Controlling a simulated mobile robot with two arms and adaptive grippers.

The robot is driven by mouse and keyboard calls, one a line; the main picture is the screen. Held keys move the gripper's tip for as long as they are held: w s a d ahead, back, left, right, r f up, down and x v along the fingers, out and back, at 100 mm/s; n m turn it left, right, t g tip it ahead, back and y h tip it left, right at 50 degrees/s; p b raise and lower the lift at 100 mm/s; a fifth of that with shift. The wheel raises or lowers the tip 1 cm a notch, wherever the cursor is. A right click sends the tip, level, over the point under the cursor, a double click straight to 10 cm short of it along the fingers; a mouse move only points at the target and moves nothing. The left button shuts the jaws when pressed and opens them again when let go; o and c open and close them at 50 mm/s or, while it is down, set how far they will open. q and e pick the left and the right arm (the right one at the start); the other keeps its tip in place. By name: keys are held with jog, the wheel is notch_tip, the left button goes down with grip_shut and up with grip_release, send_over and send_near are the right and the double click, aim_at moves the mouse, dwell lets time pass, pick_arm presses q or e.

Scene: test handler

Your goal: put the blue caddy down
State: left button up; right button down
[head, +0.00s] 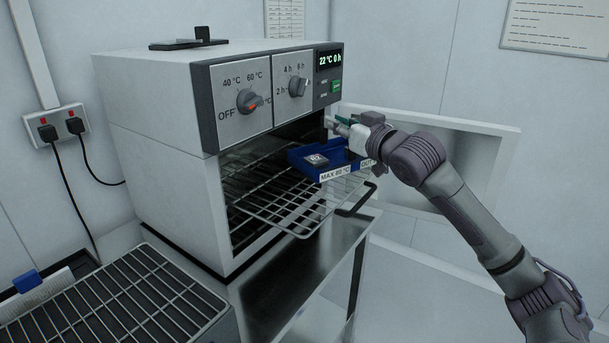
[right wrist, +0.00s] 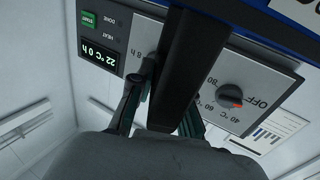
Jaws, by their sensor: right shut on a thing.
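My right gripper (head: 341,125) is shut at the caddy's back right. In the right wrist view, a black bar (right wrist: 180,65) is between its fingers, and a blue edge of the caddy (right wrist: 262,24) shows at the top. My left gripper is out of view.
The white oven (head: 160,110) is open at the front, its door (head: 430,160) swung out right. Its display reads 22 °C 0 h and its knob points near OFF. A wire cooling rack (head: 120,300) and a blue clip (head: 27,281) are at lower left. Cables hang by the wall.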

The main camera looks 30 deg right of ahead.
jog(key=shift+w+a+f+p, duration=0.1)
jog(key=shift+w+f+p, duration=0.1)
jog(key=shift+w, duration=0.3)
jog(key=shift+w+f+p, duration=0.1)
jog(key=shift+w+p, duration=0.05)
jog(key=shift+w, duration=0.35)
jog(key=w+f+p, duration=0.1)
jog(key=w+f, duration=0.2)
jog(key=w+a+f+p, duration=0.1)
jog(key=w+f+p, duration=0.1)
jog(key=w+f, duration=0.1)
jog(key=w+a+f+p, duration=0.1)
jog(key=w+f, duration=0.2)
jog(key=shift+w+f, duration=0.2)
jog(key=shift+f, duration=0.3)
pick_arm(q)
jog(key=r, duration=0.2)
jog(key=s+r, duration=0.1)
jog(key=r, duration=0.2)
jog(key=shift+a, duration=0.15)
pick_arm(e)
jog(key=c, duration=1.1)
grip_release()
jog(key=shift+f, duration=0.1)
